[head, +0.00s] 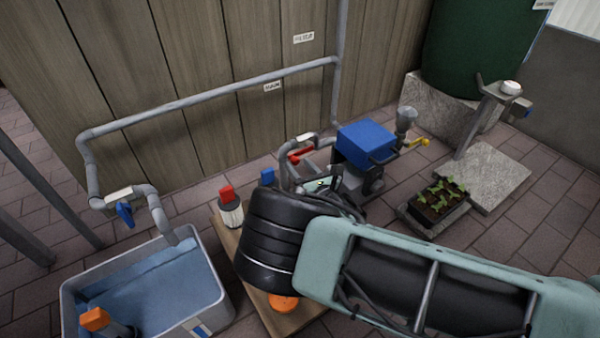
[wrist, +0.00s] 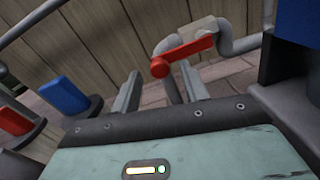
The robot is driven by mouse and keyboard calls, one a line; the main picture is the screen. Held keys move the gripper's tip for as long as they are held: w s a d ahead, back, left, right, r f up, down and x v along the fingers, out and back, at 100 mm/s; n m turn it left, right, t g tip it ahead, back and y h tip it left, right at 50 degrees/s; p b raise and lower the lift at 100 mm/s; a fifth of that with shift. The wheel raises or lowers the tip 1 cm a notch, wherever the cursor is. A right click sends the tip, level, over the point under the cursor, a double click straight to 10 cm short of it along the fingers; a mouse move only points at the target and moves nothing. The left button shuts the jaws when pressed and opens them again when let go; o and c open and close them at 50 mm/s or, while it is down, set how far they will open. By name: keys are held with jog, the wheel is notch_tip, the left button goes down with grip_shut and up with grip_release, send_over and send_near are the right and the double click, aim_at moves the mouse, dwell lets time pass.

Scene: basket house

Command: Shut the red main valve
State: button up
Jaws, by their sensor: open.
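The red main valve lever (head: 301,155) sits on the grey pipework in front of the wooden wall, left of the blue pump box. In the wrist view the red lever (wrist: 185,54) lies slantwise, its round end lower left and its other end by a pale block on the pipe. My gripper (wrist: 160,88) is open and empty, its two fingers apart below the lever. The lever appears beyond the fingertips, not between them; I cannot tell the exact gap. In the head view my gripper (head: 318,184) is partly hidden behind my arm, just below the lever.
The blue pump box (head: 366,141) stands close on the right, with a yellow handle (head: 416,142) beyond. A red-topped canister (head: 230,208) and a blue block (head: 267,176) stand left. A water basin (head: 222,290), a seedling tray (head: 436,205) and a green tank (head: 475,45) stand farther out.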

jog(key=shift+w+a, duration=0.15)
jog(key=shift+w, duration=0.05)
grip_shut()
